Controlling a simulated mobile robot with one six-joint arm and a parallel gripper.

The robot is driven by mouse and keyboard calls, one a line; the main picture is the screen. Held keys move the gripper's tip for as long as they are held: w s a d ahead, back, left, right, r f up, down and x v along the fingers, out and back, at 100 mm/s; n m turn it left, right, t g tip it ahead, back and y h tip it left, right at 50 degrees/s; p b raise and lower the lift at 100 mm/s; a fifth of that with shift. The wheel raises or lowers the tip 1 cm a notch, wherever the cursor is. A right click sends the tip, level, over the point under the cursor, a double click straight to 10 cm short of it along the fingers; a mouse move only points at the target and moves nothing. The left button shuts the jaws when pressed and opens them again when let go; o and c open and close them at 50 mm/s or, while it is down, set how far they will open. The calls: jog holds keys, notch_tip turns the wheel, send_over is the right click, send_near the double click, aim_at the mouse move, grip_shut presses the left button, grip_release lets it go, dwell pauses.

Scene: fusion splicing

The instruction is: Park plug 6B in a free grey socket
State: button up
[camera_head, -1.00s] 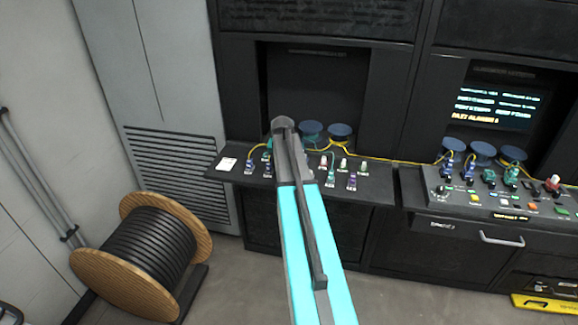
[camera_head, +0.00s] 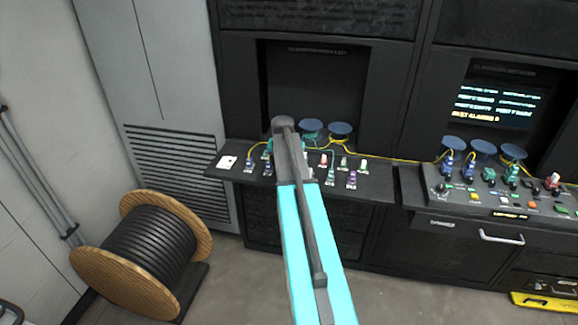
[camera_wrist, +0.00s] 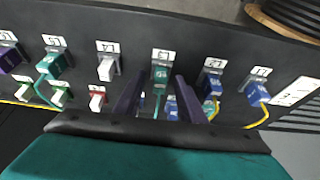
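My gripper (camera_wrist: 160,77) is open in the wrist view, its two dark fingers apart on either side of a teal plug (camera_wrist: 160,76). Gaps show between the plug and both fingers. Another teal plug (camera_wrist: 52,66) sits to the left with a teal lead. Two blue plugs (camera_wrist: 257,92) with yellow leads stand to the right. A purple plug (camera_wrist: 10,60) is at the left edge. Label text is too small to tell which plug is 6B. In the head view my arm hides the gripper and part of the plug shelf (camera_head: 300,192).
Small plugs with white bodies (camera_wrist: 105,68) and red or green parts stand on the shelf. Blue spools (camera_head: 340,130) stand behind it with yellow fibre. A control panel (camera_head: 470,200) and screen (camera_head: 497,100) are right. A cable drum (camera_head: 145,255) stands on the floor at left.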

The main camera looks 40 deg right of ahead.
jog(key=shift+r, duration=0.15)
jog(key=v, duration=1.1)
jog(key=shift+r, duration=0.35)
jog(key=shift+a, duration=0.15)
